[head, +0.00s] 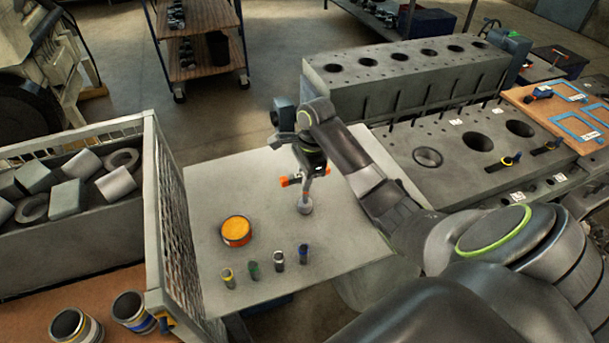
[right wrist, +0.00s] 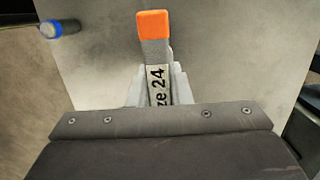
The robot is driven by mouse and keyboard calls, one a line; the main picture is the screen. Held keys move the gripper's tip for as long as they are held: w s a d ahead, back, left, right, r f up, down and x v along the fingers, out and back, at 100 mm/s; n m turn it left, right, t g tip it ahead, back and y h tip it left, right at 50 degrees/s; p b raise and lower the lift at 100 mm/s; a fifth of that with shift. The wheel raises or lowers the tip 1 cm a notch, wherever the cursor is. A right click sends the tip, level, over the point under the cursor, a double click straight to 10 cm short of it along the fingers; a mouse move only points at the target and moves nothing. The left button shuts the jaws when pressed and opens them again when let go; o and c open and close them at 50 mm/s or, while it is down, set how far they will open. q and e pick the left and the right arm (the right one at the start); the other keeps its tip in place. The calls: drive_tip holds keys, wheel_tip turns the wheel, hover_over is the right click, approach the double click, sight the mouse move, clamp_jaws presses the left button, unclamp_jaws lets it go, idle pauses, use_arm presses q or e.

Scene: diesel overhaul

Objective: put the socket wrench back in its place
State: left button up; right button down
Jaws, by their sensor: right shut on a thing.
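My right gripper (head: 308,172) is shut on the socket wrench and holds it over the pale table. In the head view the wrench (head: 305,206) shows as a grey piece with a round lower end. Orange parts show around the jaws. In the right wrist view the grey bar (right wrist: 158,86) has an orange tip and a label reading "ze 24"; its near part is hidden behind the gripper body. The tool board (head: 520,96) with blue outlines lies at the far right, away from the gripper. My left gripper is not in view.
The pale table (head: 345,262) carries an orange-topped tin (head: 236,231) and several small banded cylinders (head: 279,258). A grey engine block (head: 400,80) and a plate with large holes (head: 455,150) stand behind and right. A mesh-sided crate (head: 175,215) of metal parts stands left.

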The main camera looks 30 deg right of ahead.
drive_tip(key=shift+f, duration=0.35)
drive_tip(key=c, duration=0.7)
unclamp_jaws()
